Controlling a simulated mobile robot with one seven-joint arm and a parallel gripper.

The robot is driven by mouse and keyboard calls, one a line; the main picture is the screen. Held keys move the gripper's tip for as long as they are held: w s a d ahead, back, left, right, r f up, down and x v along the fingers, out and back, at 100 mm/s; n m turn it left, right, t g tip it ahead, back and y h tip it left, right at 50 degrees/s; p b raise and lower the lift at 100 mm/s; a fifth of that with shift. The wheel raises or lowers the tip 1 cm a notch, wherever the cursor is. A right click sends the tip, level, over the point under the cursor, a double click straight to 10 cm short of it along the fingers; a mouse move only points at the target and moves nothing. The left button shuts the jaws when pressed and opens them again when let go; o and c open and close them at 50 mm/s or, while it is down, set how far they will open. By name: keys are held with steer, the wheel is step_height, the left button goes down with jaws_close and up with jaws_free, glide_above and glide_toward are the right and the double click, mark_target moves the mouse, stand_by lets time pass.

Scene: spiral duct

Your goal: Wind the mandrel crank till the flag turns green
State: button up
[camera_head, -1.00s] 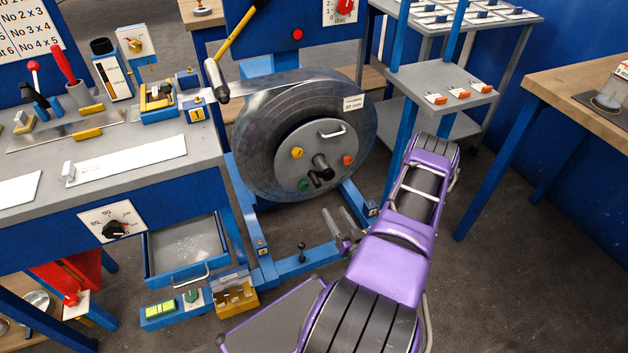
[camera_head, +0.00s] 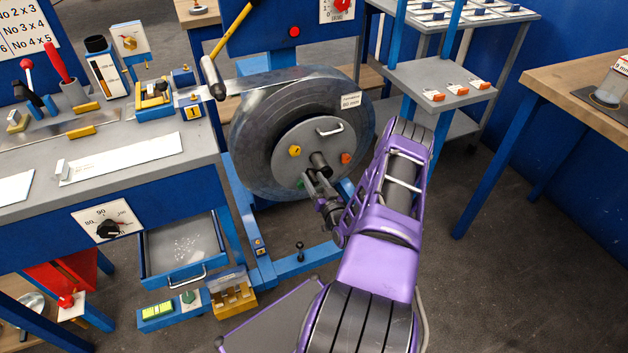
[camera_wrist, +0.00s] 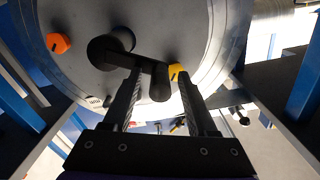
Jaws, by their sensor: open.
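The mandrel's grey disc (camera_head: 330,142) sits at the centre of the big coil of metal strip in the head view. The dark crank (camera_head: 318,160) stands out from the disc's centre, its lower part hidden by my gripper. In the wrist view the crank (camera_wrist: 107,50) has an arm leading to a dark, rounded handle (camera_wrist: 160,88). My gripper (camera_head: 312,180) is open at the crank. In the wrist view its fingers (camera_wrist: 160,76) lie either side of the handle; whether they touch it, I cannot tell. I cannot make out a flag for certain.
The disc carries a yellow knob (camera_head: 294,151), an orange knob (camera_head: 346,158) and a white handle (camera_head: 330,131). The blue stand's foot (camera_head: 300,264) has a small black lever. A workbench (camera_head: 150,162) stands left, with an open drawer (camera_head: 183,250). A grey shelf (camera_head: 425,75) stands right.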

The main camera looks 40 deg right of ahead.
jaws_close()
stand_by(1.4)
